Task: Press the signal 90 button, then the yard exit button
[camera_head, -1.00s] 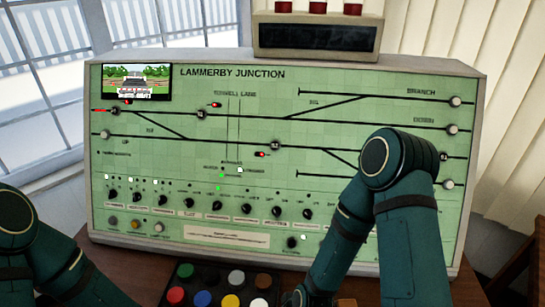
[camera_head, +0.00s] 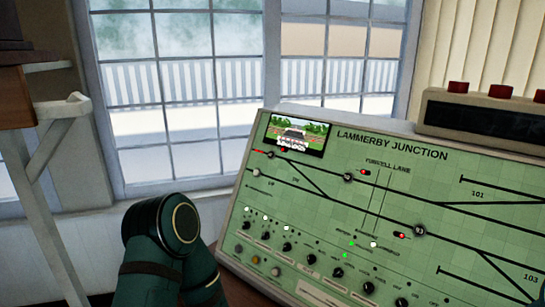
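The green Lammerby Junction panel (camera_head: 390,190) fills the right of the view and is cut off at the right and bottom. Round buttons sit on its track lines, such as one at upper left (camera_head: 272,154), one in the middle (camera_head: 347,178) and one lower right (camera_head: 418,230). Their labels are too small for me to tell which is signal 90 or yard exit. My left arm (camera_head: 170,240) rises at the bottom centre-left, beside the panel's left edge. Its gripper is out of view below. My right gripper is out of view too.
A row of dark knobs (camera_head: 287,246) runs along the panel's lower part. A box with red buttons on top (camera_head: 485,112) stands behind the panel at right. Windows (camera_head: 170,100) fill the back. A pale wooden stand (camera_head: 50,180) is at far left.

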